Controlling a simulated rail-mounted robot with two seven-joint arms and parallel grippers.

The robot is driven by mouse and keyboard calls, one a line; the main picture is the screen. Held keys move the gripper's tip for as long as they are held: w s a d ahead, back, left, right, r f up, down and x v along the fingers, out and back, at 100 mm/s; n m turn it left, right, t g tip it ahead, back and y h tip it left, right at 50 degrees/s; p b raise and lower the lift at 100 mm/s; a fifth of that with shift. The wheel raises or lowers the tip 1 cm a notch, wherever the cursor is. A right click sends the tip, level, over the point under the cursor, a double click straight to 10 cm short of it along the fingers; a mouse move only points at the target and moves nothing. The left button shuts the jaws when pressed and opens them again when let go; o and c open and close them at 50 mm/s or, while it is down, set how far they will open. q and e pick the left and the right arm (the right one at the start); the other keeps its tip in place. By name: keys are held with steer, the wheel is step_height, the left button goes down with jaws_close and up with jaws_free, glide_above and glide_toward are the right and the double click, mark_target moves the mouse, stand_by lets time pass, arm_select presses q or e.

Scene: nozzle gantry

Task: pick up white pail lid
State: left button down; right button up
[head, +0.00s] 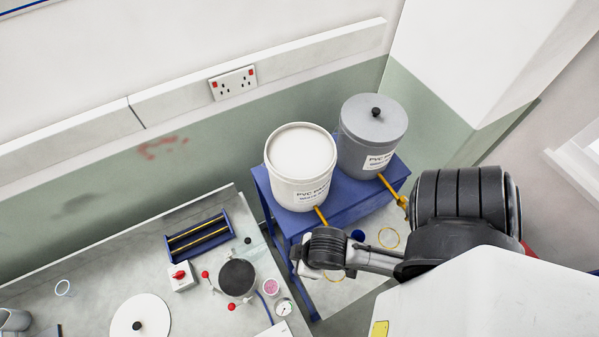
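The white pail lid (140,318) is a round white disc with a black knob. It lies on the grey bench at the lower left, its near edge cut off by the picture's bottom. The white pail (300,160) stands on a blue stand, with a pale top and no knob showing. My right arm comes in from the right, and its gripper end (309,266) is in front of the blue stand, well to the right of the lid. Its fingers cannot be made out. My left gripper is not in view.
A grey pail (372,130) with a knobbed lid stands beside the white pail. On the bench are a blue rack (200,238), a red-knobbed box (180,277), a dark round pot (237,278) and a gauge (284,307). The bench left of the box is mostly clear.

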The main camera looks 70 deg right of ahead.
stand_by(0.4)
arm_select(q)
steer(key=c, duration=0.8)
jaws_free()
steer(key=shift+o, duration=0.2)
